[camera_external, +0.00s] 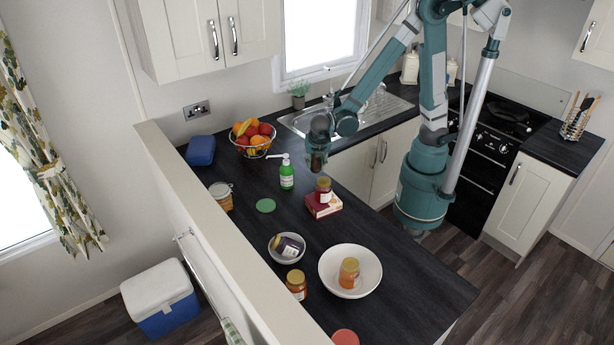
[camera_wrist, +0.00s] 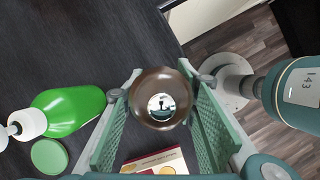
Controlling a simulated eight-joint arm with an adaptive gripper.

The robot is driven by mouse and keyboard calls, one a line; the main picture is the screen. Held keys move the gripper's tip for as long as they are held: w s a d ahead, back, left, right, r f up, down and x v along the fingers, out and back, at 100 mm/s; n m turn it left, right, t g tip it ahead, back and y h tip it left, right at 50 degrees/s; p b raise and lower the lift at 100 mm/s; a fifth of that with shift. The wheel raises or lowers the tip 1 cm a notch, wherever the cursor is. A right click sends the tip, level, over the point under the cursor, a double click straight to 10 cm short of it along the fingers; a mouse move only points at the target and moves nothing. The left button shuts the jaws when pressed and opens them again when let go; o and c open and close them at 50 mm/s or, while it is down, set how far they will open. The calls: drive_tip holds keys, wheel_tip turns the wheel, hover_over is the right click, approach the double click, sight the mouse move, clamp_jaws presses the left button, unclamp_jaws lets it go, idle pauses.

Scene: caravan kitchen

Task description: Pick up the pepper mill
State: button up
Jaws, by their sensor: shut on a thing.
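The pepper mill (camera_wrist: 160,98) is dark brown with a shiny round knob on top. In the wrist view I look down on it between the two green finger pads. My gripper (camera_wrist: 163,115) is shut on it.
A green soap bottle (camera_external: 287,175) stands left of the mill. A fruit basket (camera_external: 254,140), small bowl (camera_external: 275,251), large white bowl (camera_external: 330,268) and green disc (camera_external: 265,205) share the dark counter.

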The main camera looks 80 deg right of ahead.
drive_tip(key=shift+r, duration=2.35)
drive_tip(key=shift+r, duration=0.1)
